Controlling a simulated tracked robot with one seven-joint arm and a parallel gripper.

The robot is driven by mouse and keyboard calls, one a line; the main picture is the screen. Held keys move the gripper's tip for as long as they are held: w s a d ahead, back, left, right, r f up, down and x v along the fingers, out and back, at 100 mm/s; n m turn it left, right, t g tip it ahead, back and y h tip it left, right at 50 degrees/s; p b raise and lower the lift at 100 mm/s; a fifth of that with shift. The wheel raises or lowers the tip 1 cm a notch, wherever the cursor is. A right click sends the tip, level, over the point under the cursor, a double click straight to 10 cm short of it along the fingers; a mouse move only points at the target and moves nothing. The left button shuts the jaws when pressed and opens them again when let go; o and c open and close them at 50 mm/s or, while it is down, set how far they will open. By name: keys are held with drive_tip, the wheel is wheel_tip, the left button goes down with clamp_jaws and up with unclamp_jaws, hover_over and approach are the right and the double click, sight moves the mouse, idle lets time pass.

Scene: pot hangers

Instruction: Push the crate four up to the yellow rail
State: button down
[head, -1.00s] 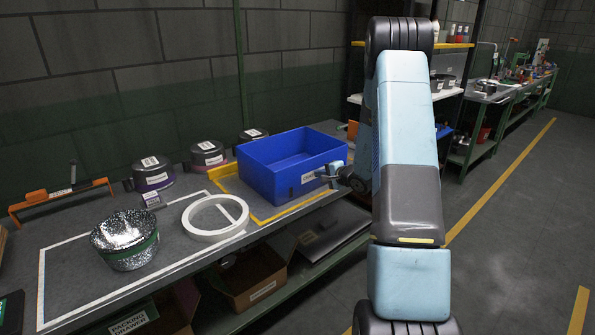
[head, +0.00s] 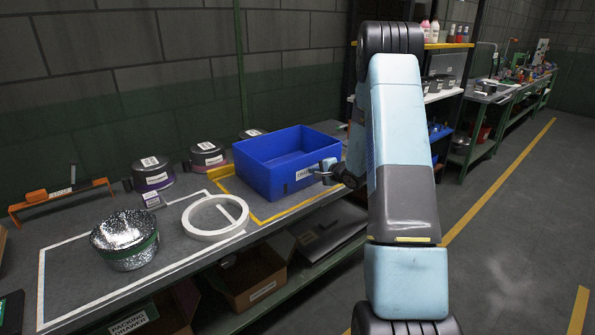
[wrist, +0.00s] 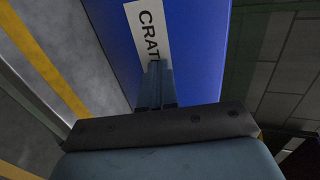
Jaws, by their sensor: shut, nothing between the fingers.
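The blue crate (head: 262,178) stands upright on the bench, with a white label on its near face. In the wrist view the label on the crate (wrist: 205,45) reads "CRAT" before my fingers cover the rest. My gripper (head: 326,168) is shut and empty, its fingertips at the labelled face, apparently touching it. The closed fingers also show in the wrist view (wrist: 154,80), over the label. Yellow edging (head: 285,213) lies on the bench around the crate.
An orange hanger (head: 60,196) is at the far left. Open boxes (head: 255,278) sit on the lower shelf. The floor at right is clear.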

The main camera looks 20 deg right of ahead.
drive_tip(key=shift+w+a, duration=0.2)
drive_tip(key=shift+w, duration=0.3)
drive_tip(key=shift+w+a, duration=0.15)
drive_tip(key=shift+w, duration=0.3)
drive_tip(key=shift+s+d, duration=0.4)
drive_tip(key=shift+s, duration=0.7)
drive_tip(key=shift+s+d, duration=0.4)
drive_tip(key=shift+s, duration=0.7)
drive_tip(key=shift+s+d, duration=0.4)
drive_tip(key=shift+s, duration=0.7)
drive_tip(key=s+a+r+n+g+y, duration=0.2)
drive_tip(key=s+a+r+n+g, duration=0.25)
drive_tip(key=s+a+r, duration=0.45)
drive_tip(key=s+a+r+n+g+y, duration=0.3)
drive_tip(key=s+a+r+n, duration=0.3)
drive_tip(key=a+r, duration=0.6)
drive_tip(key=s+d+r+n+h, duration=0.1)
drive_tip(key=s+r+h, duration=0.1)
drive_tip(key=s, duration=0.7)
drive_tip(key=s+d+r+n+h, duration=0.1)
drive_tip(key=s+r+h, duration=0.2)
drive_tip(key=s, duration=0.6)
drive_tip(key=s+r+n+h, duration=0.1)
drive_tip(key=s+h, duration=0.3)
drive_tip(key=s, duration=0.5)
drive_tip(key=shift+s+d+r+h, duration=0.35)
drive_tip(key=shift+d+r+h, duration=0.05)
drive_tip(key=shift+r, duration=0.3)
